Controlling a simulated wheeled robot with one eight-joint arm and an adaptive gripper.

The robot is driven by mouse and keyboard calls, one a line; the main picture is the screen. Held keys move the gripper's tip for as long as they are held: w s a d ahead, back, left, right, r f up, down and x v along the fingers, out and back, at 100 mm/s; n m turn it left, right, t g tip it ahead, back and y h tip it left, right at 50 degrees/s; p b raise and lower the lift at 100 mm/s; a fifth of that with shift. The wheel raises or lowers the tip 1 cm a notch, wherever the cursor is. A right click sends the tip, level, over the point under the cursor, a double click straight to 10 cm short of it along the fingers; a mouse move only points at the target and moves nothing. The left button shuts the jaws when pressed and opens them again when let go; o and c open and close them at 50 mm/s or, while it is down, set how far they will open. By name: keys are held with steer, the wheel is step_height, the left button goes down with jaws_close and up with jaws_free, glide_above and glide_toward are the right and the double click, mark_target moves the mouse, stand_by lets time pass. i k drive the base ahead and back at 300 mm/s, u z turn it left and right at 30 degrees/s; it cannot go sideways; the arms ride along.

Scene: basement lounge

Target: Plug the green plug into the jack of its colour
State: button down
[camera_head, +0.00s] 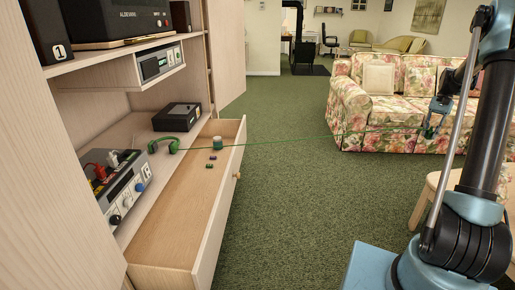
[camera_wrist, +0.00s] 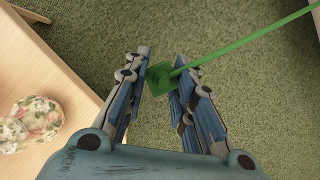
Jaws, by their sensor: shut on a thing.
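My gripper (camera_head: 430,130) is held out at the right, over the carpet in front of the floral sofa. It is shut on the green plug (camera_wrist: 160,79), which sits between the fingertips in the wrist view. A thin green cable (camera_head: 320,136) runs from the gripper left to green headphones (camera_head: 188,145) on the cabinet shelf. A grey box (camera_head: 123,190) with knobs stands on the shelf at left, far from my gripper. A red plug (camera_head: 97,171) and a white plug (camera_head: 113,158) are on its top. A green jack cannot be made out.
An open drawer (camera_head: 231,187) juts from the cabinet, with a cup (camera_head: 217,143) and small items in it. A black box (camera_head: 177,117) stands behind the headphones. A floral sofa (camera_head: 392,108) is at right. A wooden surface (camera_wrist: 40,80) is left of my gripper. Carpet between is clear.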

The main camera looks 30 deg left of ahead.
mark_target(127, 159)
steer(key=u, duration=0.05)
steer(key=k, duration=0.8)
steer(key=u, duration=2)
steer(key=i, duration=0.5)
steer(key=z, duration=0.1)
